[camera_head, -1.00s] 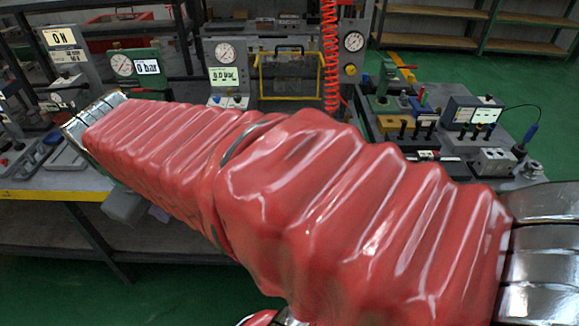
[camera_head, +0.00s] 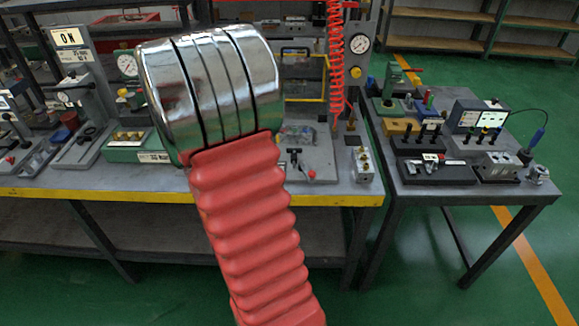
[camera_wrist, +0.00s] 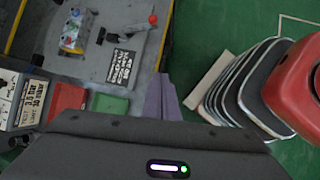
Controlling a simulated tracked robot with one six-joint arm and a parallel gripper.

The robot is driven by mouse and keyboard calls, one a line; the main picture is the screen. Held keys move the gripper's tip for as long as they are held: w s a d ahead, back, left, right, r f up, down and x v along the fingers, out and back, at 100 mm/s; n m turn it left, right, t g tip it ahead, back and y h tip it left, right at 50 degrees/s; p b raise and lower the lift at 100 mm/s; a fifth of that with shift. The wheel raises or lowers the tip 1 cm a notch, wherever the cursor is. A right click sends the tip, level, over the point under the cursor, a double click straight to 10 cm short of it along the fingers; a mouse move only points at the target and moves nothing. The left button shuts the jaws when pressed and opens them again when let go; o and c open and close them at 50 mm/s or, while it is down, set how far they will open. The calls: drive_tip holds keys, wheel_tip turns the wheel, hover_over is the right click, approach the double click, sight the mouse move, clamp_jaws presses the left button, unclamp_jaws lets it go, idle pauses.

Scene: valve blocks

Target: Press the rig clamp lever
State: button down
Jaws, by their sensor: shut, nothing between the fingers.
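A lever with a red ball knob (camera_head: 312,174) stands on a grey plate on the main bench, right of my arm in the head view. It looks like the rig clamp lever. A black T-shaped part is beside it. In the wrist view the red-knobbed lever (camera_wrist: 153,19) is near the top, with a black-and-white label plate (camera_wrist: 122,68) below it. My gripper (camera_wrist: 161,78) shows at lower middle in the wrist view, its fingers shut and empty. Its tips are apart from the lever in the picture. In the head view my arm hides the gripper.
A metal block with yellow tops (camera_head: 363,168) stands right of the lever. A red coiled hose (camera_head: 336,60) hangs behind. A green box (camera_head: 135,146) is on the left. A second bench (camera_head: 440,190) carries several fixtures. Green floor lies clear between and in front.

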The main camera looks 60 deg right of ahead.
drive_tip(key=s+d+f+n+g, duration=0.1)
drive_tip(key=s+d+f+g, duration=0.1)
drive_tip(key=d, duration=0.5)
drive_tip(key=shift+s+f, duration=0.2)
drive_tip(key=shift+f, duration=0.5)
approach(310, 178)
drive_tip(key=a+f, duration=0.1)
drive_tip(key=a, duration=0.1)
drive_tip(key=shift+s+d+f, duration=0.35)
drive_tip(key=shift+s+d, duration=0.1)
drive_tip(key=shift+d, duration=0.1)
drive_tip(key=shift+s+d+f, duration=0.35)
drive_tip(key=shift+s+d, duration=0.1)
drive_tip(key=shift+d, duration=0.1)
drive_tip(key=shift+s+d+f, duration=0.1)
drive_tip(key=shift+s+d, duration=0.25)
drive_tip(key=shift+s, duration=0.05)
